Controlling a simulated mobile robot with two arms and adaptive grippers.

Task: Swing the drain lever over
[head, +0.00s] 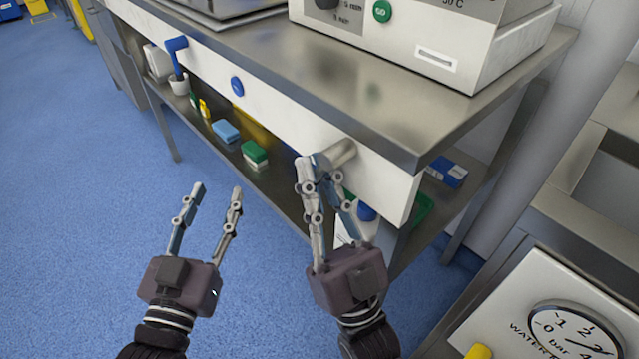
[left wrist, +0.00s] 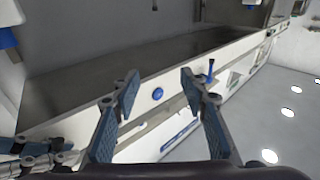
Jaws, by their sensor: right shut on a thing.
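A grey metal stub (head: 341,152) sticks out of the white front panel near the right corner of the bench. My right gripper (head: 318,164) has its fingertips at this stub and is shut on the drain lever there. The fingers hide most of the lever, so its angle is unclear. A blue rounded part (head: 367,212) shows just beside the right finger. My left gripper (head: 217,192) is open and empty over the blue floor, apart from the bench. In the left wrist view its open fingers (left wrist: 157,80) face the panel.
A blue-handled tap (head: 176,60) is on the panel's left part, with a blue round button (head: 237,87) nearer. A lower shelf holds a green-and-white box (head: 254,153) and a blue sponge-like block (head: 226,131). A gauge panel (head: 570,330) stands at lower right.

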